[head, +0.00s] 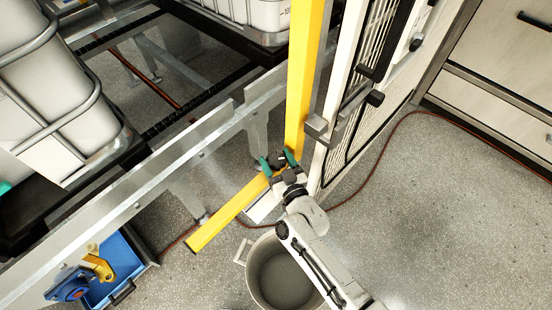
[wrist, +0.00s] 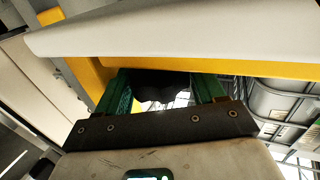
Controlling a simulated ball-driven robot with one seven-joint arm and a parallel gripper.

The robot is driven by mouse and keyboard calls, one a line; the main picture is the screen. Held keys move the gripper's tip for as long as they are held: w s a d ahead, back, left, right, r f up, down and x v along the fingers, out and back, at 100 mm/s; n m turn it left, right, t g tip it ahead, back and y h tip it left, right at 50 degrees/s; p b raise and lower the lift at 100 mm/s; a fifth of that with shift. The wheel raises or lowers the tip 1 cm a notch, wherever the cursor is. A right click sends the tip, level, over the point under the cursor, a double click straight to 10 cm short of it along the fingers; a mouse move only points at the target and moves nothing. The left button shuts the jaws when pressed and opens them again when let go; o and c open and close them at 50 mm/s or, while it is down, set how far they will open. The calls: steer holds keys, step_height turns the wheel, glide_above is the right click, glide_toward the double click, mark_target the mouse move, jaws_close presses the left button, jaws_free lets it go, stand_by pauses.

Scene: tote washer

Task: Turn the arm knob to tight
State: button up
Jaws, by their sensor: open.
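The arm knob (head: 276,160) is a dark lobed knob near the corner where the yellow arm (head: 226,213) meets the yellow upright (head: 298,95). In the wrist view the black knob (wrist: 160,84) shows between the two green fingers. My gripper (head: 278,164) is open, with one finger on either side of the knob. In the wrist view my gripper (wrist: 164,82) spans wider than the knob, with a gap at the right finger. I cannot tell whether the left finger touches it. Part of the knob is hidden behind the gripper's dark crossbar. No tight mark is readable.
A grey metal rail (head: 130,205) runs diagonally at the left. A pale pot (head: 270,238) stands on the floor below my arm. A blue crate (head: 118,270) holds parts at the lower left. A louvred panel (head: 368,60) stands right of the upright. The right floor is clear except a red cable (head: 470,133).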

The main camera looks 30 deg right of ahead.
steer(key=s+a+b, duration=0.1)
steer(key=s, duration=0.9)
steer(key=shift+s+a+b, duration=0.15)
steer(key=shift+a+b, duration=0.05)
steer(key=shift+b, duration=0.15)
